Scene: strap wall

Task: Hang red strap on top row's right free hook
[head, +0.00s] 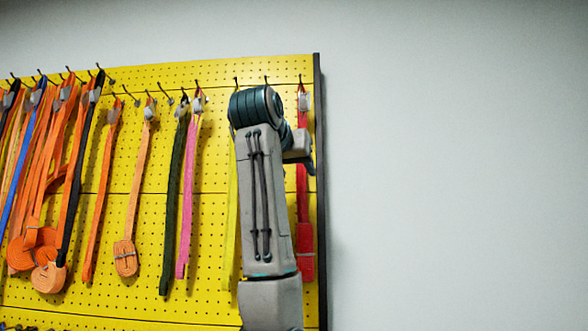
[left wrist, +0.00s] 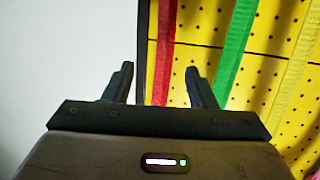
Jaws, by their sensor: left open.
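The red strap (head: 303,185) hangs at the right edge of the yellow pegboard (head: 210,250), with a grey buckle near the hook at its top and a folded red bundle low down. The red strap also shows in the left wrist view (left wrist: 165,55), beyond the gap between my fingers. My left gripper (left wrist: 158,82) is open and empty; in the head view my arm mostly hides it. A hook (head: 168,97) left of the dark green strap appears bare. What hangs from the hook (head: 266,79) above my arm is hidden. My right gripper is not in view.
Orange, blue and black straps crowd the left. A dark green strap (head: 172,200) and a pink strap (head: 188,200) hang mid-board. A yellow-green strap (head: 231,215) hangs beside my arm. A green strap (left wrist: 238,45) hangs near the red one. Plain wall (head: 450,170) lies right of the dark board edge.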

